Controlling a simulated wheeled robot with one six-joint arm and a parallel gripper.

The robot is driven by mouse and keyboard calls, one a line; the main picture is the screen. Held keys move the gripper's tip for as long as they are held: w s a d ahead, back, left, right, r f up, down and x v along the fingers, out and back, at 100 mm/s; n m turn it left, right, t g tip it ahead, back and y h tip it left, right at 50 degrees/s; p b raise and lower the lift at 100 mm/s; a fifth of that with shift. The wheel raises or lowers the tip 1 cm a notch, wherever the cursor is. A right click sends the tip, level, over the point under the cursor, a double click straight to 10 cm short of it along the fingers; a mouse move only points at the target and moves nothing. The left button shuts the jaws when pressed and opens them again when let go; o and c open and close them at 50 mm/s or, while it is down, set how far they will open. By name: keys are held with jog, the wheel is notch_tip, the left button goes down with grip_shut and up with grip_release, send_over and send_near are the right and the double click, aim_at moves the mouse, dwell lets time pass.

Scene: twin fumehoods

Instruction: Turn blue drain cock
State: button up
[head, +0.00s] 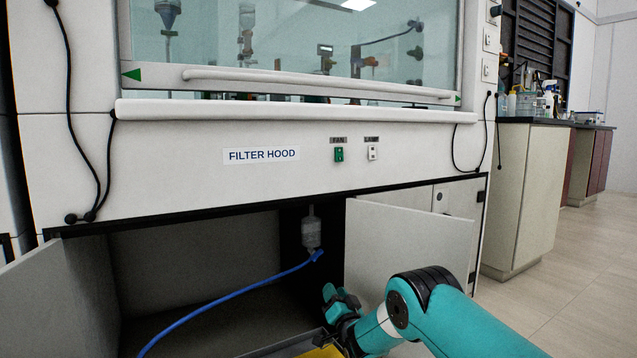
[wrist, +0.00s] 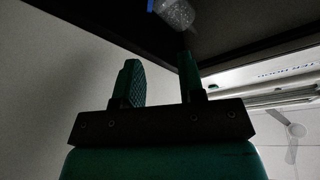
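The blue drain cock (head: 317,255) is a small blue piece under a clear bottle-like vessel (head: 311,233) inside the open cupboard below the filter hood. A blue hose (head: 235,294) runs from it down to the left. In the wrist view a bit of blue (wrist: 151,5) shows at the top edge beside the clear vessel (wrist: 176,13). My gripper (head: 333,300) is below the cock and a little right of it in the head view, apart from it. In the wrist view my gripper (wrist: 158,62) has its two green fingers spread, with nothing between them.
The right cupboard door (head: 408,245) stands open close to my arm, and the left door (head: 45,300) is open too. The hood's white front panel (head: 210,185) is above the opening. A yellow thing (head: 320,352) lies low, partly hidden. The cupboard's left side looks empty.

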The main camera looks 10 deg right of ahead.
jog(key=s+a+r+n+g+p, duration=0.1)
jog(key=s+a+r+g+p, duration=0.1)
jog(key=r+p, duration=0.4)
jog(key=s+a+r+g+y+p, duration=0.1)
jog(key=r+p, duration=0.5)
jog(key=r, duration=0.8)
jog(key=s+a+r+n+g+p, duration=0.1)
jog(key=s+a+r+g+p, duration=0.1)
jog(key=r+p, duration=0.4)
jog(key=shift+s+a+r+n+g+y, duration=0.35)
jog(key=shift+s+r+g, duration=0.8)
jog(key=shift+r, duration=1.3)
jog(key=shift+w+g, duration=0.25)
